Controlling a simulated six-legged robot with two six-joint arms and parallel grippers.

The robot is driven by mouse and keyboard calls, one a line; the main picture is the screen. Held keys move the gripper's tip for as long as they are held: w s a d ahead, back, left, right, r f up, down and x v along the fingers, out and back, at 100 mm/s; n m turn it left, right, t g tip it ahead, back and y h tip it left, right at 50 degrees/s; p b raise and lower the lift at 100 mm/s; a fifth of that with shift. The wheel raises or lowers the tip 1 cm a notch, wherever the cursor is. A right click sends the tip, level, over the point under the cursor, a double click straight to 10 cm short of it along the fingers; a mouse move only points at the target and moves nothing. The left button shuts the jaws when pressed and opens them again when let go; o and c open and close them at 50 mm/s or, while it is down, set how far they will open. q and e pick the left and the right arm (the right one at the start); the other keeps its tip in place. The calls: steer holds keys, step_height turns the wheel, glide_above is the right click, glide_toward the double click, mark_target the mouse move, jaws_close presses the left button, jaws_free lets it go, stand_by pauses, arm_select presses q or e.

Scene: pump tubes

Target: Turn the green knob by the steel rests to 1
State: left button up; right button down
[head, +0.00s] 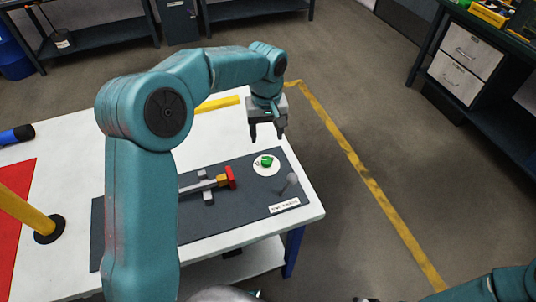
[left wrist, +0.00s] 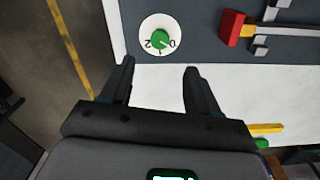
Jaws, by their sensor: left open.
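The green knob (head: 266,160) sits on a round white dial on the dark panel near the table's right side. In the left wrist view the knob (left wrist: 160,38) shows a 2 at its left and a 0 at its right, with a small mark below it. A pale line on the knob seems to point toward the 0 side, but its exact setting is too small to tell. The steel rests (head: 207,191) stand left of the knob, carrying a bar with a red and yellow end. My left gripper (head: 267,134) is open and empty, above and behind the knob, apart from it.
A grey ball-topped post (head: 291,179) stands close to the knob's right. A label plate (head: 284,206) lies at the panel's front edge. A yellow bar (head: 217,104) lies behind the panel. A yellow post (head: 25,213) stands at the left.

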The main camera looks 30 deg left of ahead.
mark_target(266, 159)
arm_select(q)
step_height(266, 159, down, 10)
steer(key=shift+a, duration=0.1)
steer(key=shift+w+a+f, duration=0.1)
steer(key=shift+w+f, duration=0.15)
steer(key=shift+f, duration=0.2)
steer(key=shift+s, duration=0.1)
steer(key=shift+r, duration=0.1)
steer(key=shift+c, duration=1.2)
steer(key=c, duration=0.8)
